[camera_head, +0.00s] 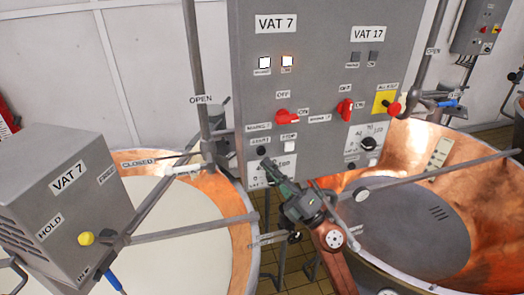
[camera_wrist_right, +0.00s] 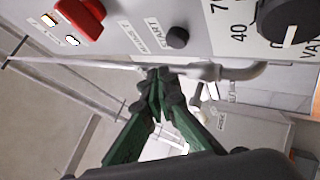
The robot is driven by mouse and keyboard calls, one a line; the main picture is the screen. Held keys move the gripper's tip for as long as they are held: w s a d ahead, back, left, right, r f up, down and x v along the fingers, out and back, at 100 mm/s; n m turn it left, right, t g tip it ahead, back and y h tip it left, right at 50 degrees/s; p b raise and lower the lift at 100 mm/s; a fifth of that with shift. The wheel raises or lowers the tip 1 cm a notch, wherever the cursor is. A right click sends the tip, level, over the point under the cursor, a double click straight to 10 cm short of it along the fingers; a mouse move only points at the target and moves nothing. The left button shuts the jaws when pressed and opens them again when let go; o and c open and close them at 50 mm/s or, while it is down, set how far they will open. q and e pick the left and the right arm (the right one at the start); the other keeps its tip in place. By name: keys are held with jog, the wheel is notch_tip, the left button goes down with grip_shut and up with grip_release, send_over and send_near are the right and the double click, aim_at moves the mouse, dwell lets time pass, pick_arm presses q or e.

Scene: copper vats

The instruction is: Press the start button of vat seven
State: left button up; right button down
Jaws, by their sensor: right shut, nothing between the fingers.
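The grey control panel (camera_head: 310,20) carries a VAT 7 label (camera_head: 276,23) at its upper left. Below the VAT 7 switch, the black round start button (camera_head: 261,150) sits under a START label, left of a white stop button (camera_head: 289,146). The start button also shows in the right wrist view (camera_wrist_right: 177,38), beside its START label. My right gripper (camera_head: 267,164) is shut and empty, its fingertips just below the start button in the head view. In the right wrist view its green fingers (camera_wrist_right: 157,76) meet at the tips, apart from the button in the picture. My left gripper is out of view.
Red switches (camera_head: 288,117) and a red knob on a yellow plate (camera_head: 384,103) are on the panel. Copper vats stand left (camera_head: 231,205) and right (camera_head: 480,190), with metal bars across them.

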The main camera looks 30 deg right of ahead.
jog(key=shift+s+a, duration=0.2)
jog(key=shift+s, duration=0.45)
jog(key=shift+s+a, duration=0.15)
jog(key=shift+s, duration=0.45)
jog(key=shift+d, duration=0.1)
